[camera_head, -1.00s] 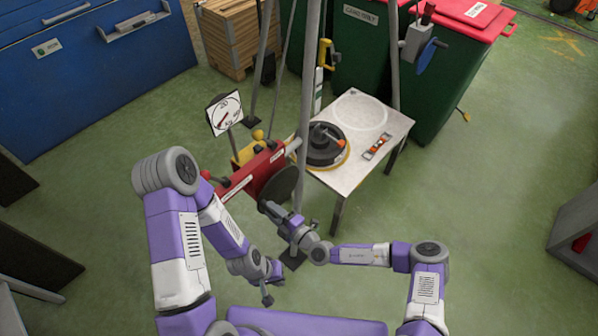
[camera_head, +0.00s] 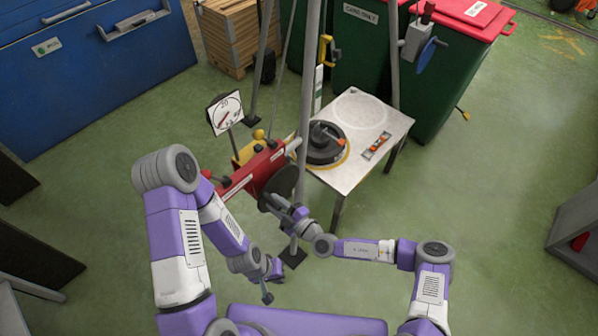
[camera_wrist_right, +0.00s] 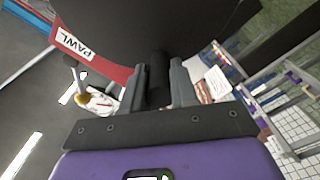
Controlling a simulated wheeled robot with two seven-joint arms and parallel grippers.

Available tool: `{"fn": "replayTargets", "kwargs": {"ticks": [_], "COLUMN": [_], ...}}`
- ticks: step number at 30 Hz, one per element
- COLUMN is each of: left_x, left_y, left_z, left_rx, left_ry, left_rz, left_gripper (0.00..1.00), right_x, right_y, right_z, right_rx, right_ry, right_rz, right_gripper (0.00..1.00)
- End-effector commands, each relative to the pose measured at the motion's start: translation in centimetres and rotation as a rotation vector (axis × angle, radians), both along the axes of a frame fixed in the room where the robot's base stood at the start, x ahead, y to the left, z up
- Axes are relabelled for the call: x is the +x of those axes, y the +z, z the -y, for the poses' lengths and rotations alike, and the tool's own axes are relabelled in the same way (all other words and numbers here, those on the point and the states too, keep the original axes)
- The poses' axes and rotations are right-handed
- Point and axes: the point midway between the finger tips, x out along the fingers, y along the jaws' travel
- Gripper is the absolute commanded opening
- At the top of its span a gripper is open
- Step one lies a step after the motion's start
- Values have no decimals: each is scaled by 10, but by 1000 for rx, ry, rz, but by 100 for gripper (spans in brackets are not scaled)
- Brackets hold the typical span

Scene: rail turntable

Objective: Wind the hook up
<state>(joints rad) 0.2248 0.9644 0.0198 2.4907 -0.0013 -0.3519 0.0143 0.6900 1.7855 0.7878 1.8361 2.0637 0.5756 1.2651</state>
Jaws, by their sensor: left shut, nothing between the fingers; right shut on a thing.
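A red winch (camera_head: 238,178) stands left of the grey pole, with a dark round disc (camera_head: 281,184) at its near right end. My right gripper (camera_head: 274,203) is at the disc's face. In the right wrist view my right gripper (camera_wrist_right: 160,92) is shut on a dark cylindrical crank handle (camera_wrist_right: 159,68) that projects from the disc (camera_wrist_right: 150,25). A red plate labelled PAWL (camera_wrist_right: 78,46) shows beside the disc. My left gripper (camera_head: 267,297) is shut and empty, low and apart from the winch. I cannot make out the hook.
A dial on a stand (camera_head: 224,113) rises behind the winch, near a yellow part (camera_head: 246,150). A white table (camera_head: 376,123) bears a black round turntable piece (camera_head: 322,155) and an orange level (camera_head: 377,146). Grey poles (camera_head: 307,90) rise close by.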

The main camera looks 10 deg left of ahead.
Motion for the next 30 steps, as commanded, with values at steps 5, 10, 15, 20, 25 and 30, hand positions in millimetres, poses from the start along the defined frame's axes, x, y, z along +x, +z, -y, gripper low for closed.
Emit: {"fn": "replayTargets", "kwargs": {"ticks": [5, 10, 15, 20, 25, 30], "left_x": [0, 0, 0, 0, 0, 0], "left_y": [0, -1, -2, -2, -2, -2], "left_z": [0, 0, 0, 0, 0, 0], "left_rx": [0, 0, 0, 0, 0, 0], "left_ry": [0, 0, 0, 0, 0, 0], "left_rz": [0, 0, 0, 0, 0, 0], "left_gripper": [0, 0, 0, 0, 0, 0], "right_x": [3, 7, 14, 19, 20, 20], "right_y": [4, 9, 16, 21, 23, 23], "right_z": [1, 4, 10, 13, 14, 14], "right_rx": [5, 46, 127, 178, 189, 189], "right_ry": [-6, -7, -7, -7, -7, -8], "right_rz": [9, -47, -158, -231, -247, -245], "right_gripper": [0, 0, 0, 0, 0, 34]}}
